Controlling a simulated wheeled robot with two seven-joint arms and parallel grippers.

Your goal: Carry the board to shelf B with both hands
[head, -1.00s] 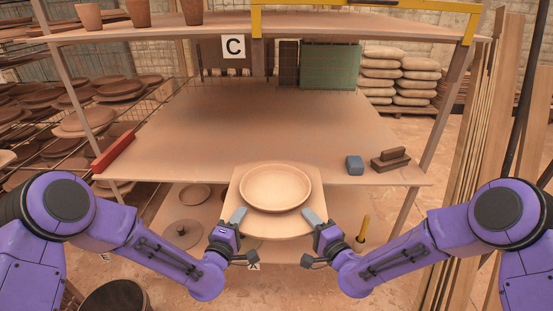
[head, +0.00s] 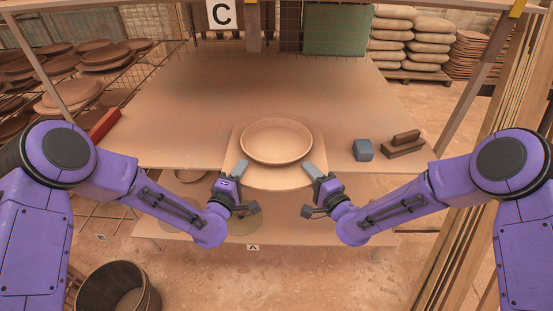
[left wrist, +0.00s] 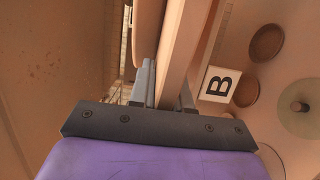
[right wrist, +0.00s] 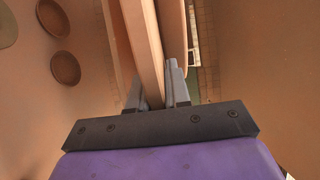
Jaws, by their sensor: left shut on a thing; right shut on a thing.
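The board (head: 285,179) is pale and looks about level. A round clay dish (head: 276,141) sits on it. My left gripper (head: 240,171) is shut on the board's near left side, and my right gripper (head: 315,172) on its near right side. The board's edge also shows between the fingers in the left wrist view (left wrist: 181,48) and right wrist view (right wrist: 145,50). In the head view the board overlaps the front edge of the middle shelf (head: 215,95); I cannot tell whether it touches. A "B" label (left wrist: 219,84) shows beside the board in the left wrist view.
On the middle shelf, a blue block (head: 362,150) and a brown handled tool (head: 403,145) lie right, and a red bar (head: 104,124) left. The shelf's middle is clear. Label C (head: 221,13) is above, label A (head: 252,247) below. A bucket (head: 120,290) stands lower left.

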